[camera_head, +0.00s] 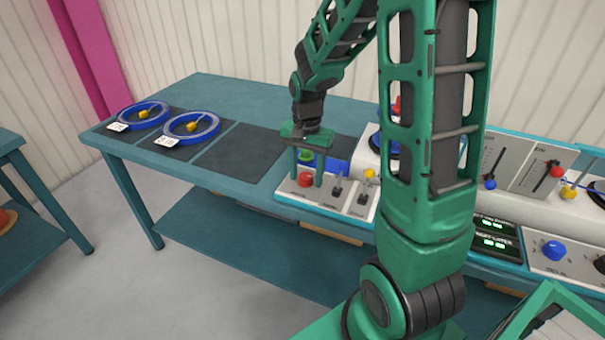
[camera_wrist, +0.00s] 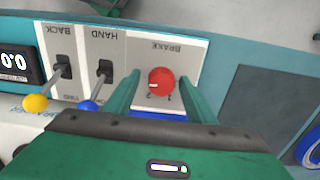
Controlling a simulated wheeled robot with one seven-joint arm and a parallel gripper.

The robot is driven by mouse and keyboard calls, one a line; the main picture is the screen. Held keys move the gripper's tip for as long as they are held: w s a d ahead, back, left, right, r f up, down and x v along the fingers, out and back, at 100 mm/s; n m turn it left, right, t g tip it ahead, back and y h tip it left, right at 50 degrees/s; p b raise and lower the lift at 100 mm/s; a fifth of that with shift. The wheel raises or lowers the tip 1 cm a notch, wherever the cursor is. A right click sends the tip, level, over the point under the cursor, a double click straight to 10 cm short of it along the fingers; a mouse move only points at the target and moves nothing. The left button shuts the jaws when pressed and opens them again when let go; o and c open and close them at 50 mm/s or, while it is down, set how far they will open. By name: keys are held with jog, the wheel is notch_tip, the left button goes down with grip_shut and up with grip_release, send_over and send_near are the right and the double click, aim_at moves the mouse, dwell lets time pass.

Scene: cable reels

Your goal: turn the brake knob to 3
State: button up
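The red brake knob (camera_wrist: 161,80) sits on a pale panel plate labelled BRAKE (camera_wrist: 176,48), upside down in the wrist view. A short white mark on the knob points left there. Small marks at the knob's lower edge are too small to read. The knob also shows in the head view (camera_head: 305,180). My gripper (camera_wrist: 161,90) is open, one finger on each side of the knob, with a visible gap on both sides. In the head view my gripper (camera_head: 307,178) points down over the panel. I cannot tell how deep the fingertips are relative to the knob.
Beside the knob are the HAND lever with a blue tip (camera_wrist: 88,105) and the BACK lever with a yellow tip (camera_wrist: 36,103). Blue rings (camera_head: 191,126) lie on the table's left. My arm hides part of the console.

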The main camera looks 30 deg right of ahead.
aim_at(306, 176)
jog(key=shift+w+r, duration=0.1)
jog(key=shift+r, duration=0.05)
jog(key=shift+r, duration=0.3)
notch_tip(306, 176, up, 10)
dwell(0.7)
